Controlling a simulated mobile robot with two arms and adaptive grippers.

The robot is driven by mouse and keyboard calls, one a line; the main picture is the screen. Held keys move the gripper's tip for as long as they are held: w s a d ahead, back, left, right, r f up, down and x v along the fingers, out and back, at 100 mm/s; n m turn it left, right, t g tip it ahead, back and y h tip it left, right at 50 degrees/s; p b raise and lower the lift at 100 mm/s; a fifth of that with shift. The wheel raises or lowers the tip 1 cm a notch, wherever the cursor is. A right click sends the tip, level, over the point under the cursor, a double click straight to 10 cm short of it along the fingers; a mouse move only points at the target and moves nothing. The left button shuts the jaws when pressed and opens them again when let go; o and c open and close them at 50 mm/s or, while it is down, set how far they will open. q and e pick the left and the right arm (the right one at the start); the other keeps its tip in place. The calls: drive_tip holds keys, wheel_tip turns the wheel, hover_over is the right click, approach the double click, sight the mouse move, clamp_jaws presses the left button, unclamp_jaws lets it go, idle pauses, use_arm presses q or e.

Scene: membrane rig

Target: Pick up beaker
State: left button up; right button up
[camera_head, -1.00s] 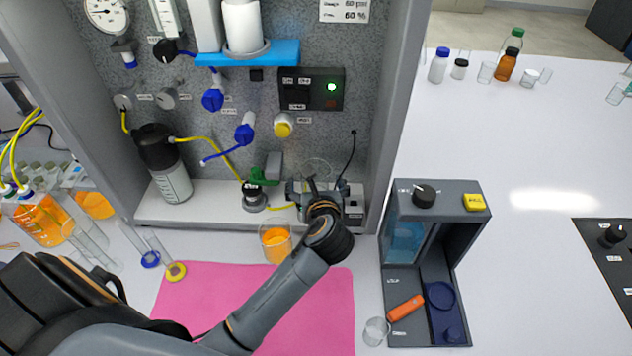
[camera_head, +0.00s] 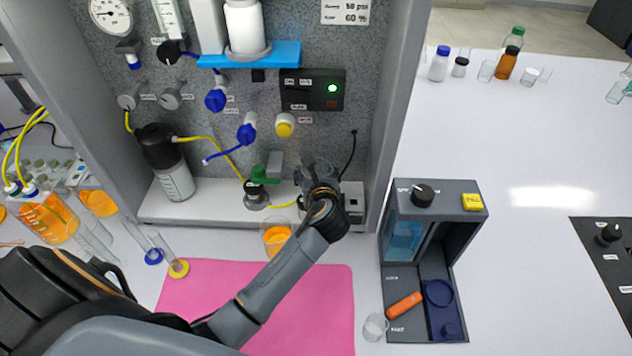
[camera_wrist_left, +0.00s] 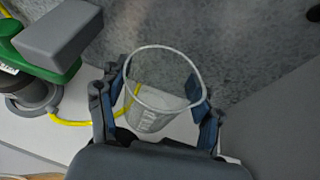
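A clear, empty-looking beaker (camera_wrist_left: 152,120) with white markings stands between the fingers of my left gripper (camera_wrist_left: 157,103) in the left wrist view. Both finger pads appear to press on its sides. In the head view the left gripper (camera_head: 322,187) is at the rig's white ledge, and my own wrist and fingers hide most of the beaker (camera_head: 320,168). I cannot tell whether its base touches the ledge. My right gripper is in neither view.
A beaker with orange liquid (camera_head: 276,238) stands just left of my forearm. A green-handled valve (camera_head: 257,187) with a yellow tube (camera_wrist_left: 75,122) is close left of the gripper. A grey dispenser box (camera_head: 432,270) and a small clear beaker (camera_head: 376,326) stand right of the pink mat (camera_head: 310,315).

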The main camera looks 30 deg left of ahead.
use_arm(q)
drive_tip(key=shift+c, duration=1.1)
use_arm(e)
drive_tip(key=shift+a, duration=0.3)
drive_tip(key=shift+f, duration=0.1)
use_arm(q)
drive_tip(key=shift+s+d+r+b, duration=0.15)
drive_tip(key=shift+s+r+b, duration=0.2)
drive_tip(key=shift+b, duration=0.05)
wheel_tip(320, 180, up, 10)
drive_tip(key=shift+r, duration=0.2)
drive_tip(key=s+d+b, duration=0.1)
drive_tip(key=s+d, duration=0.1)
drive_tip(key=s, duration=0.3)
drive_tip(key=s+d+b, duration=0.1)
drive_tip(key=s+d, duration=0.2)
drive_tip(key=s, duration=0.3)
drive_tip(key=s+d+b, duration=0.1)
drive_tip(key=s+d, duration=0.2)
drive_tip(key=s, duration=0.3)
drive_tip(key=shift+s+d+r, duration=0.15)
drive_tip(key=shift+r, duration=0.05)
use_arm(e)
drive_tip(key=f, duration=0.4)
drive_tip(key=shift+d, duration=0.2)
use_arm(q)
drive_tip(key=shift+f+b, duration=0.15)
drive_tip(key=shift+b, duration=0.15)
